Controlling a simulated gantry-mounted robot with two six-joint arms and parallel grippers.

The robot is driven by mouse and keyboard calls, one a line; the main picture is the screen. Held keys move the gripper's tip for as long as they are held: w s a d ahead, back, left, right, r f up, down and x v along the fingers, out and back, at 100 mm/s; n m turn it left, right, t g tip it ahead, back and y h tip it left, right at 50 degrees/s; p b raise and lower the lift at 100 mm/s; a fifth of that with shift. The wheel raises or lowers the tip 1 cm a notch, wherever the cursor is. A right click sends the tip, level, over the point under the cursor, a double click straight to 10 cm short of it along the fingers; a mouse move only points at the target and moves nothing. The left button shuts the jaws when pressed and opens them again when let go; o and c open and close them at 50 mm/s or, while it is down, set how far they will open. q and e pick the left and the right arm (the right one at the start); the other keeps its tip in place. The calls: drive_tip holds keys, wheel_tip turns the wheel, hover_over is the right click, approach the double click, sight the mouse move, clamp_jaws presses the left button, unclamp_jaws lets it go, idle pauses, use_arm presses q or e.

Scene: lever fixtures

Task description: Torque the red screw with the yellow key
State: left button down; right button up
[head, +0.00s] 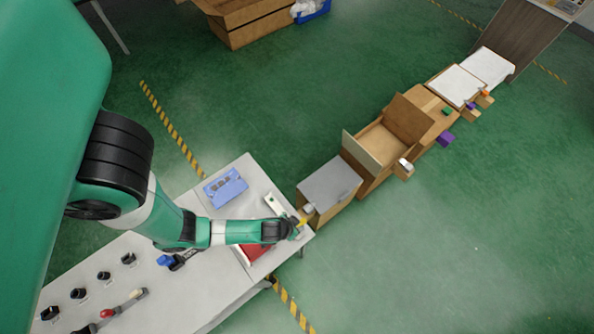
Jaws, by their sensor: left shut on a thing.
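My left arm reaches across the white table (215,285) to its right end. My left gripper (299,231) is shut, and a small yellow piece, which looks like the yellow key (303,220), shows at its fingertips. A red block (254,253) lies on the table just below my forearm and is partly hidden by it. A red screw cannot be made out for certain; my wrist and gripper cover part of that area. My right gripper is not in view.
A blue tray-like fixture (226,187) and a pale bracket (274,204) sit behind my forearm. Black knobs (78,293), a red knob (107,313) and a blue-handled lever (167,261) are at left. A grey-topped box (330,184) stands close beyond the table's right end.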

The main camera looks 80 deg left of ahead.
use_arm(q)
drive_tip(key=shift+r+p, duration=1.85)
drive_tip(key=shift+r, duration=0.35)
